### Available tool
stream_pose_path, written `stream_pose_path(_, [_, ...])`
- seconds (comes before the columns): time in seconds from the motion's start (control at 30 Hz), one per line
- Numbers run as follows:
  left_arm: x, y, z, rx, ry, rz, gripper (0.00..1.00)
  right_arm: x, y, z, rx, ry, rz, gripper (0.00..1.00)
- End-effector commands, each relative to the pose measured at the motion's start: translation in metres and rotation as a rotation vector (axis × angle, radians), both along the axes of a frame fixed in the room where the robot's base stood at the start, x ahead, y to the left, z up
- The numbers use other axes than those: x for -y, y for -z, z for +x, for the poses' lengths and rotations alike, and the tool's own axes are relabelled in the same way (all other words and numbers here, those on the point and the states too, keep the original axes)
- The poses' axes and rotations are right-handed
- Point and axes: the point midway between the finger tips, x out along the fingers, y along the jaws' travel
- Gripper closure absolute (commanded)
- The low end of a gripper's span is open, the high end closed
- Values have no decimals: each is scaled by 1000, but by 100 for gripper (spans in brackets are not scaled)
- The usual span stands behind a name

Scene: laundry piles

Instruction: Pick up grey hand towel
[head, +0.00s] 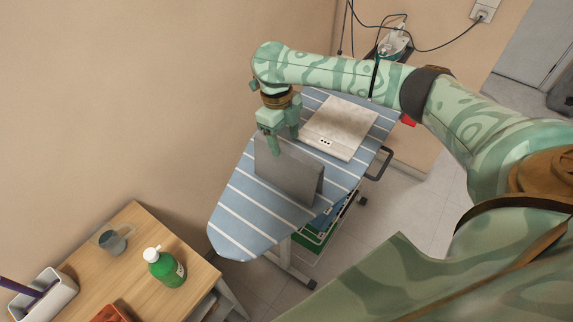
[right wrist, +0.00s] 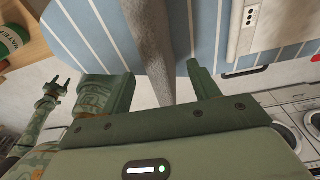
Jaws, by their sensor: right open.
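The grey hand towel (head: 288,172) stands like a folded tent on the blue striped ironing board (head: 236,222). My right gripper (head: 284,141) is open at the towel's upper edge, one finger on the near side. In the right wrist view, the towel (right wrist: 158,40) shows as a narrow grey strip running between the two spread fingers of this gripper (right wrist: 160,72). I cannot tell whether the fingers touch it. My left gripper is outside the head view; a small pronged green gripper at the left of the right wrist view (right wrist: 62,85) appears to be it.
A pale flat panel with dark dots (head: 340,128) lies on the board behind the towel. A wooden table (head: 135,235) at lower left holds a green bottle (head: 165,267) and a grey cup (head: 112,241). The board's front end is clear.

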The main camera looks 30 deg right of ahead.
Motion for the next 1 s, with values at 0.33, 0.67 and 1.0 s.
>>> stream_pose_path(0.33, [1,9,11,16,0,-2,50,1,31,-9,-1,1,0,39])
stream_pose_path(0.67, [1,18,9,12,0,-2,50,2,64,-17,1,0,-1,39])
stream_pose_path(1.0, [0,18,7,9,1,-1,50,2,63,-16,1,1,0,90])
